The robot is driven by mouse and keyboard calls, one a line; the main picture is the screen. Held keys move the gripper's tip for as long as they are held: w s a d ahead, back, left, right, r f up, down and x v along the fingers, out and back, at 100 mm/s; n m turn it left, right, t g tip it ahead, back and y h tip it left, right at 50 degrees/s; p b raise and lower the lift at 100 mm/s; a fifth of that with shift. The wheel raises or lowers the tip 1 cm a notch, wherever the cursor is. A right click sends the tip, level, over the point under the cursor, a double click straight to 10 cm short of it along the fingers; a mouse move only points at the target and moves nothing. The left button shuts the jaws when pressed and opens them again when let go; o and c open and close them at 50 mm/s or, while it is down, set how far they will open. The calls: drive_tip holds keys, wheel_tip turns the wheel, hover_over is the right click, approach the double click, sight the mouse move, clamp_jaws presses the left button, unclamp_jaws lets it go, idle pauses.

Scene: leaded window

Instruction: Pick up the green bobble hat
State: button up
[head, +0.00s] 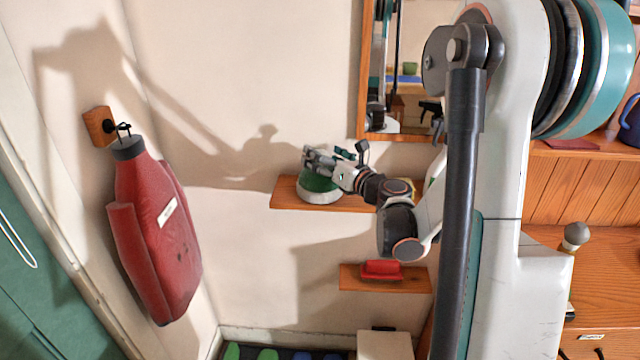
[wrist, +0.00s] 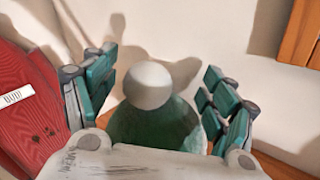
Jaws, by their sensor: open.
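The green bobble hat (head: 318,187) sits on a small wooden wall shelf (head: 279,196). It has a green crown and a pale rim. My gripper (head: 308,160) is right at the top of the hat. In the wrist view, the hat's pale bobble (wrist: 148,85) and green crown (wrist: 165,122) lie between the two spread fingers of my gripper (wrist: 160,92). The fingers are open, one on each side of the hat, with a visible gap on both sides. The hat's lower part is hidden behind my gripper's body in the wrist view.
A red padded item (head: 155,230) hangs from a wooden wall hook (head: 99,126) at left. A mirror (head: 363,70) is on the wall to the right. A lower shelf (head: 352,285) carries a red object (head: 381,270). Wall left of the hat is bare.

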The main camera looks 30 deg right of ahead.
drive_tip(key=shift+w, duration=0.35)
drive_tip(key=shift+c, duration=0.6)
drive_tip(key=c, duration=1.4)
drive_tip(key=shift+r, duration=0.15)
